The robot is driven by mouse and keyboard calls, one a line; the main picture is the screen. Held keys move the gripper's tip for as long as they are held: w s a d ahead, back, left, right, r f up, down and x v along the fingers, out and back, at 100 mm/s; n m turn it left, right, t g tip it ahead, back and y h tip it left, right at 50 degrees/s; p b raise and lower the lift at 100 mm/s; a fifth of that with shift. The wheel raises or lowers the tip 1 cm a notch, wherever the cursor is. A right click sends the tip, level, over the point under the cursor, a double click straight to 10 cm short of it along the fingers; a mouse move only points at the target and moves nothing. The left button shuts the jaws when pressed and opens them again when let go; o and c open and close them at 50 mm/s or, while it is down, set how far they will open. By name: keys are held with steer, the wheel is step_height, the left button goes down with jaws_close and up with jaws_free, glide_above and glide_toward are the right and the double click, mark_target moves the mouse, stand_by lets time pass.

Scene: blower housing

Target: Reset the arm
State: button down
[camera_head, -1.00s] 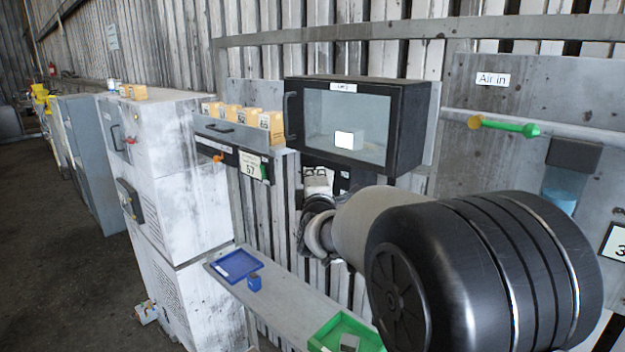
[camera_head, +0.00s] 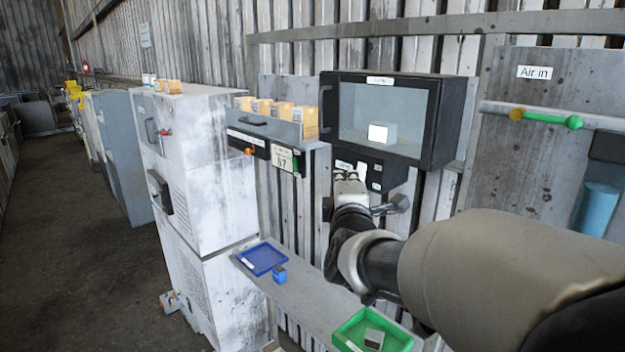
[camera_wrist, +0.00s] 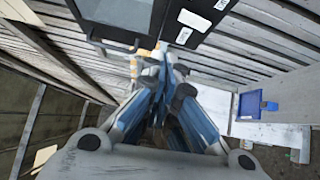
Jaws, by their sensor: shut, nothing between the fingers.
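My arm reaches in from the right in the head view. My gripper (camera_wrist: 163,75) shows in the wrist view with its fingers together and nothing between them. It points up toward the area below the dark glass-fronted cabinet (camera_head: 392,115). In the head view the gripper is small and partly hidden by my wrist, just below that cabinet and apart from the shelf.
A narrow grey shelf (camera_head: 310,300) below holds a blue tray (camera_head: 262,257), a small blue block (camera_head: 279,274) and a green tray (camera_head: 345,335) with a grey block (camera_head: 374,339). Yellow boxes (camera_head: 305,120) stand on a drawer unit left of the cabinet. Open floor (camera_head: 70,210) lies far left.

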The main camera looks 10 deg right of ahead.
steer(key=s+f+m+g+y+b, duration=0.1)
steer(key=s+f+m+g+b, duration=0.5)
steer(key=s+f, duration=1.3)
steer(key=s+f+m+g+y+b, duration=0.1)
steer(key=s+f+m+g+b, duration=0.6)
steer(key=s+f, duration=1.1)
steer(key=f+m+b, duration=0.1)
steer(key=m+b, duration=0.2)
steer(key=b, duration=0.3)
steer(key=shift+s+a+f+m+y+b, duration=0.25)
steer(key=shift+s+f+m+y+b, duration=0.05)
steer(key=shift+s+y+b, duration=0.1)
